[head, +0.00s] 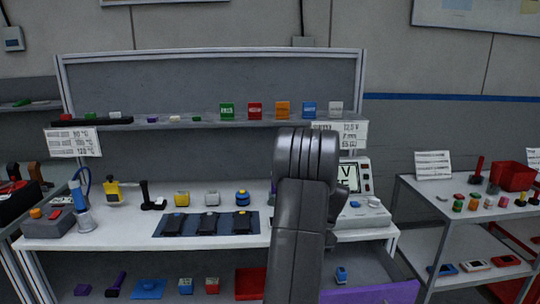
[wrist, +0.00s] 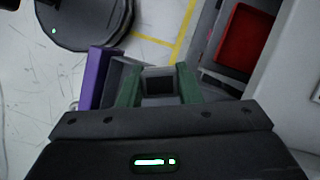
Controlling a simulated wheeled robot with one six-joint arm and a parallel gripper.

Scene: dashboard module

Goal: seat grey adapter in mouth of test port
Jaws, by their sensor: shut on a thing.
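In the wrist view my gripper (wrist: 159,88) has its green fingers shut on the grey adapter (wrist: 158,72), a small squarish grey piece with a dark opening facing the camera. The adapter is held in the air above the floor, near a purple panel. In the head view my arm fills the middle and hides my gripper and the adapter. A pale test unit (head: 366,218) with small knobs stands on the bench at right, partly behind my arm. I cannot make out the mouth of the test port in either view.
The white bench (head: 130,232) holds a dark mat (head: 165,237) with several black modules, plus tools and small coloured blocks. An open purple drawer (head: 372,293) juts out at lower right. A red tray (wrist: 243,38) lies right of my gripper. A side cart (head: 425,195) stands at right.

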